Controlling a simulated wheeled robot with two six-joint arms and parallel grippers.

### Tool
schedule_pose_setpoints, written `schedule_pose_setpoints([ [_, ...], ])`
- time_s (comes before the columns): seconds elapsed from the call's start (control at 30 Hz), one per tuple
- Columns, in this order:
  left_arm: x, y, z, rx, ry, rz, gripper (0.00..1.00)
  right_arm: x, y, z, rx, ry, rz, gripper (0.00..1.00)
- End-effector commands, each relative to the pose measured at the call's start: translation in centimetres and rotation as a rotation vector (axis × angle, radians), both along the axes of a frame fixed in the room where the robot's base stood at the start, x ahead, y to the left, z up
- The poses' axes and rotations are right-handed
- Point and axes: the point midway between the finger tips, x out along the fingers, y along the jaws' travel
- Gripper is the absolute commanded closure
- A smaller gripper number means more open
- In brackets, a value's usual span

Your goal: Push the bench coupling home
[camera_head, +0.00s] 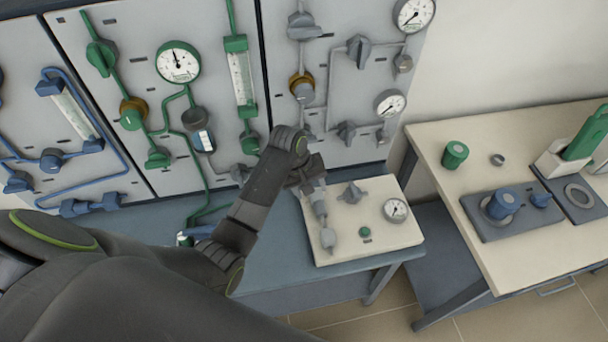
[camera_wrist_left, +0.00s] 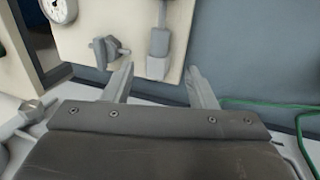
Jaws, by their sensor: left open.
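A cream bench panel (camera_head: 375,240) lies on the blue bench and carries a grey coupling (camera_head: 327,238), a grey valve handle (camera_head: 352,193), a small green knob and a round gauge (camera_head: 396,210). My left gripper (camera_head: 313,183) is above the panel's back-left part, near the rear of the coupling line. In the left wrist view the gripper (camera_wrist_left: 160,82) is open and empty, its fingers spread to either side of the coupling (camera_wrist_left: 158,42), which lies beyond the tips. I cannot tell whether the coupling is fully seated. My right gripper is out of view.
Upright panels with green (camera_head: 177,62) and grey pipework stand close behind the bench. A green hose (camera_head: 207,212) runs along the bench at left. A cream table (camera_head: 520,250) at right holds a green cylinder (camera_head: 455,155) and a blue-topped fitting (camera_head: 503,203).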

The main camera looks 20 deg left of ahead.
Motion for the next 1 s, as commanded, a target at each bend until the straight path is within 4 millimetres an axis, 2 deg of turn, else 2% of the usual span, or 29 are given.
schedule_pose_setpoints([
  [0.2,-0.4,0.9,3.7,0.001,-0.004,0.001,0.48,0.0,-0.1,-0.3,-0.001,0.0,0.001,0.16],
  [0.4,-0.7,1.3,5.3,0.001,-0.001,0.0,0.48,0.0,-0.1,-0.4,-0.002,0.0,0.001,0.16],
  [1.0,-0.8,1.3,5.5,0.001,0.001,0.001,0.48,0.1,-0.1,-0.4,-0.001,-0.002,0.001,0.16],
])
